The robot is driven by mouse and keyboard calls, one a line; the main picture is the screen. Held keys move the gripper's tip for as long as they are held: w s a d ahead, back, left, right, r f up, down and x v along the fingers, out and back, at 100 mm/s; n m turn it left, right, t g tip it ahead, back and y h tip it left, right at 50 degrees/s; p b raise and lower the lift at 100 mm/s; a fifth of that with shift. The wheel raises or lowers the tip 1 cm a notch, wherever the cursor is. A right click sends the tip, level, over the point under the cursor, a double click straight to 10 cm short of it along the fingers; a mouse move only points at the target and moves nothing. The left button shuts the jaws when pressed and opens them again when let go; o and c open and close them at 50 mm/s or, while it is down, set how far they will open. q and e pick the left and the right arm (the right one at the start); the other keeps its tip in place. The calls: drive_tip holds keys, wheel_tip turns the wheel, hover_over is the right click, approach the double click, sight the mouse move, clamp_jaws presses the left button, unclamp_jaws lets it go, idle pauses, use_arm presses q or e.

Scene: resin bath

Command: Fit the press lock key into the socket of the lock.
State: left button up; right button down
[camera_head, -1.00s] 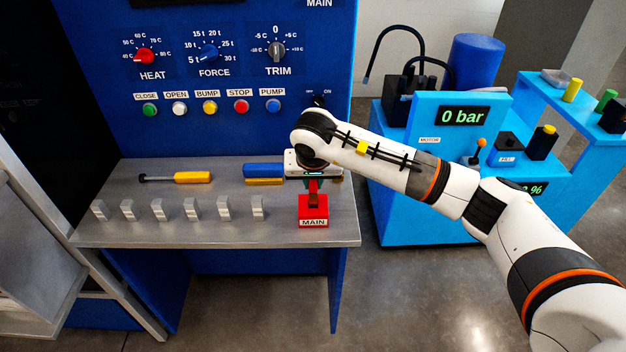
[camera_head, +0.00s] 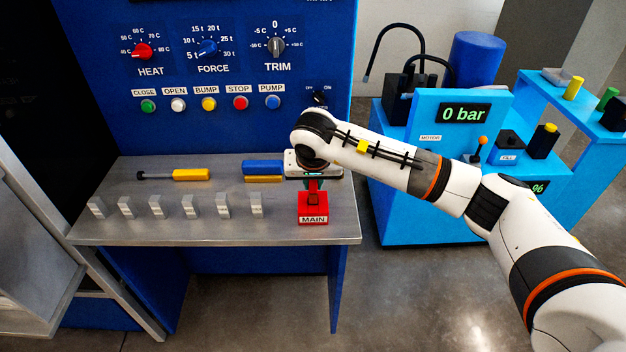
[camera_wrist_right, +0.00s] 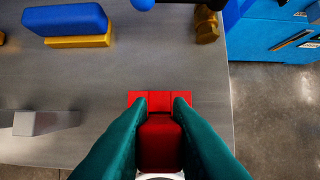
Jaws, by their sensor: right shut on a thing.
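The press lock key (camera_wrist_right: 160,145) is red, and in the right wrist view it stands between the two dark green fingers of my right gripper (camera_wrist_right: 160,102). The right gripper (camera_head: 315,182) is shut on it, pointing down at the right end of the grey bench. A red block labelled MAIN (camera_head: 313,212) stands directly below the fingers, and its top (camera_wrist_right: 160,100) shows just beyond them. I cannot tell whether key and block are apart. A dark switch with OFF and ON marks (camera_head: 318,98) is on the blue panel; I cannot make out a socket there. My left gripper is out of view.
A blue-and-yellow block (camera_head: 263,170) lies left of my right gripper. A yellow-handled tool (camera_head: 190,175) and several grey clips (camera_head: 160,206) are farther left on the bench (camera_head: 110,235). A brass-coloured part (camera_wrist_right: 207,25) is near the bench's right edge. A light-blue pump unit (camera_head: 400,210) stands right.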

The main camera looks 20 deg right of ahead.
drive_tip(key=shift+f+b, duration=0.85)
drive_tip(key=shift+f, duration=0.15)
drive_tip(key=c, duration=1.3)
unclamp_jaws()
drive_tip(key=shift+o, duration=0.2)
drive_tip(key=v, duration=1.2)
wheel_tip(320, 180, up, 12)
drive_tip(key=p, duration=0.6)
drive_tip(key=shift+p, duration=0.35)
